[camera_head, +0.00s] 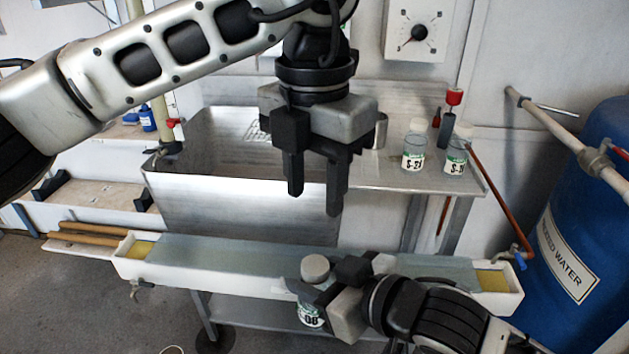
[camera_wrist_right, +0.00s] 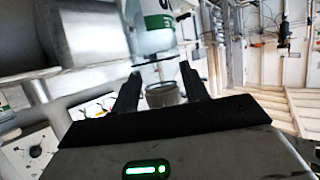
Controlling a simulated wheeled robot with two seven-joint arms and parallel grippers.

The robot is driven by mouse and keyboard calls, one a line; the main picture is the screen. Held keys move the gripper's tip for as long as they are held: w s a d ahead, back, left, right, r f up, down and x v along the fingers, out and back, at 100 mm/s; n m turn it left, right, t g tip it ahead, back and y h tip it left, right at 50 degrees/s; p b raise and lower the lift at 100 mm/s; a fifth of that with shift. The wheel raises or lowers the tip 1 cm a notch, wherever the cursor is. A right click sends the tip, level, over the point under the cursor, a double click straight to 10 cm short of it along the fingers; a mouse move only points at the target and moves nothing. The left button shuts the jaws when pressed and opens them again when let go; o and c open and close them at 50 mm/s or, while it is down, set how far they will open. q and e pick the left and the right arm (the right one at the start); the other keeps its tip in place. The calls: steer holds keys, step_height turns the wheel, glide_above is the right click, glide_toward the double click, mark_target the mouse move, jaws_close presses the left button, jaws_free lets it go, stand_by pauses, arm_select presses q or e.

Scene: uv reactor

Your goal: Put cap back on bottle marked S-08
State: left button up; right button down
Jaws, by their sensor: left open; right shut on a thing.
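A bottle (camera_head: 311,317) stands or hangs near the front of the white trough, its green-and-white label partly covered and ending in "08". A grey-white round cap (camera_head: 315,267) shows at its top; I cannot tell whether it is fully seated. My right gripper (camera_head: 322,289) is shut around the bottle's upper part, just below the cap. In the right wrist view the bottle (camera_wrist_right: 155,40) appears upside down, between the fingers (camera_wrist_right: 160,92). My left gripper (camera_head: 316,198) is open and empty, pointing down, above and behind the bottle, apart from it.
Bottle S-23 (camera_head: 413,155) and another capped bottle (camera_head: 457,158) stand on the steel bench (camera_head: 385,180) at right. The long white trough (camera_head: 210,270) runs below the bench. A blue treated-water barrel (camera_head: 590,220) stands at far right. A red-topped item (camera_head: 453,97) stands behind the bottles.

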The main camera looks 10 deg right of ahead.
mark_target(315, 265)
arm_select(q)
step_height(315, 265, down, 12)
steer(key=shift+f, duration=0.1)
stand_by(0.6)
steer(key=c, duration=0.7)
steer(key=shift+c, duration=0.2)
steer(key=m, duration=0.3)
